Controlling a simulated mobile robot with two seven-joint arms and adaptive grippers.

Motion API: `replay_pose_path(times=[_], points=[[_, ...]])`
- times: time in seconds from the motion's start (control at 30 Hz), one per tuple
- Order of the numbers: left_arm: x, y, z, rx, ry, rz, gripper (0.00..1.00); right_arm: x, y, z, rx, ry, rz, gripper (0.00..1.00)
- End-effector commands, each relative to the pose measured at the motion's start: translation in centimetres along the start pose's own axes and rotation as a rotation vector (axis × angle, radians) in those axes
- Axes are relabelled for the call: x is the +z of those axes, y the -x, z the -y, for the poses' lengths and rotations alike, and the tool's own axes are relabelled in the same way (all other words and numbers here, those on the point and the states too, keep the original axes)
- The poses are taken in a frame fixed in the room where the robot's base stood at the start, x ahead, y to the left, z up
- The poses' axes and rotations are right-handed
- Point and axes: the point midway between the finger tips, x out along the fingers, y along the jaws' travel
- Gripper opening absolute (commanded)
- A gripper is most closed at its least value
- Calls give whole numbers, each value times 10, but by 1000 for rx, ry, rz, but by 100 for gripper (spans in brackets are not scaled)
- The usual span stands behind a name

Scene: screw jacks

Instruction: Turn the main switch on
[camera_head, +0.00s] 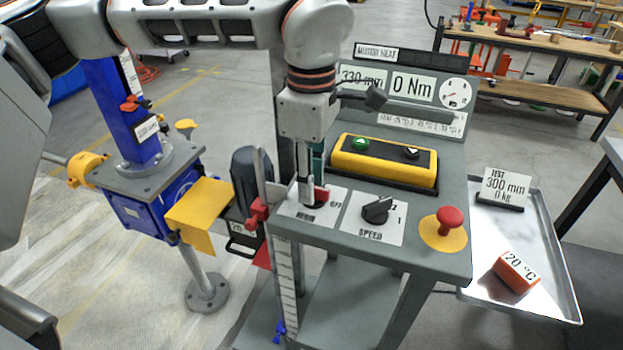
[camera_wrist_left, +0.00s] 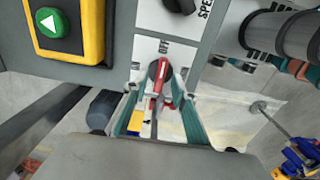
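The main switch has a red handle (camera_head: 321,194) on a white plate (camera_head: 300,212) at the left front of the grey control desk. An OFF label shows beside it. In the left wrist view the red handle (camera_wrist_left: 158,88) stands between the two teal fingers of my left gripper (camera_wrist_left: 159,92), with gaps visible on both sides. The gripper is open around the handle, pointing down at the desk in the head view (camera_head: 312,190). It partly hides the switch there. My right gripper is not in view.
Right of the switch are a black speed knob (camera_head: 377,209), a red emergency button (camera_head: 449,219) and a yellow button box (camera_head: 384,163); its green button also shows in the left wrist view (camera_wrist_left: 50,22). A blue screw jack (camera_head: 150,200) stands left. A metal tray (camera_head: 555,262) is right.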

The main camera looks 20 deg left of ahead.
Motion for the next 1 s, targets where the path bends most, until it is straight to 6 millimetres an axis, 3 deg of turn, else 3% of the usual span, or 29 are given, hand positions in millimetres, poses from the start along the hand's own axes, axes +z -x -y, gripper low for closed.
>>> replay_pose_path(times=[0.23,0.33,0.73,1.0], points=[[0,-1,0,0,1,0,26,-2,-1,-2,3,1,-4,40],[0,-1,0,0,1,0,0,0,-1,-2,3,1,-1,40],[0,0,0,0,27,0,0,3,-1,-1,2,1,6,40],[0,1,1,-1,169,0,0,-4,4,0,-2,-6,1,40]])
